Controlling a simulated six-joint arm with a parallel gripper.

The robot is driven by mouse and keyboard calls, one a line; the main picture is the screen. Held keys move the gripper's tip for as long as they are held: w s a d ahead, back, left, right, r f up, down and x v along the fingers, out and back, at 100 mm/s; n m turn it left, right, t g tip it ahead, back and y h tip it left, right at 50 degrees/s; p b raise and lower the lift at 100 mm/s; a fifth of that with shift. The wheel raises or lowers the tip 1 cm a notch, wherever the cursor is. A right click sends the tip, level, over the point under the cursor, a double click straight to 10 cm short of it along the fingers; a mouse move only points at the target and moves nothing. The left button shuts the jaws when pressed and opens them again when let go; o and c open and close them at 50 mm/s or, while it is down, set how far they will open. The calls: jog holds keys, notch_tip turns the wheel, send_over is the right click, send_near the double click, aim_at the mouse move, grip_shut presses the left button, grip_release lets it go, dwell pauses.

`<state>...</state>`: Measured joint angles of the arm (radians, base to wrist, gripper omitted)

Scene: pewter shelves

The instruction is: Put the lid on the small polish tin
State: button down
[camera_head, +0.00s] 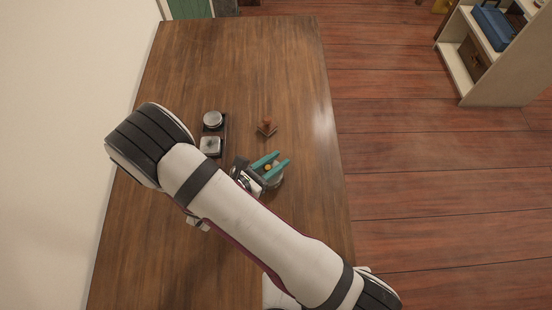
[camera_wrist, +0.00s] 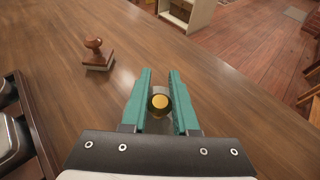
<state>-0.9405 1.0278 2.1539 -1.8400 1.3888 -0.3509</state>
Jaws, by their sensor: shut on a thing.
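My gripper (camera_head: 271,162) has teal fingers and is over the right part of the wooden table. In the wrist view, my gripper (camera_wrist: 160,88) is shut on a round yellow knob (camera_wrist: 160,101) with a dark rim, which looks like the lid's knob. In the head view, a grey rounded piece (camera_head: 277,181) shows beside and below the fingers; it seems to be the lid, but I cannot tell whether a tin is under it. A round silvery container (camera_head: 213,118) and a squarish one (camera_head: 210,144) sit on a dark tray. I cannot tell which is the small polish tin.
The dark tray (camera_head: 223,131) lies left of my gripper and also shows at the left edge of the wrist view (camera_wrist: 40,140). A brown wooden stamp (camera_head: 267,127) stands just behind my gripper. The far part of the table (camera_head: 250,60) is clear. The table's right edge is near.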

jog(key=shift+f, duration=0.5)
dwell(0.3)
jog(key=c, duration=0.6)
grip_release()
jog(key=v, duration=1.6)
jog(key=shift+w+d, duration=0.1)
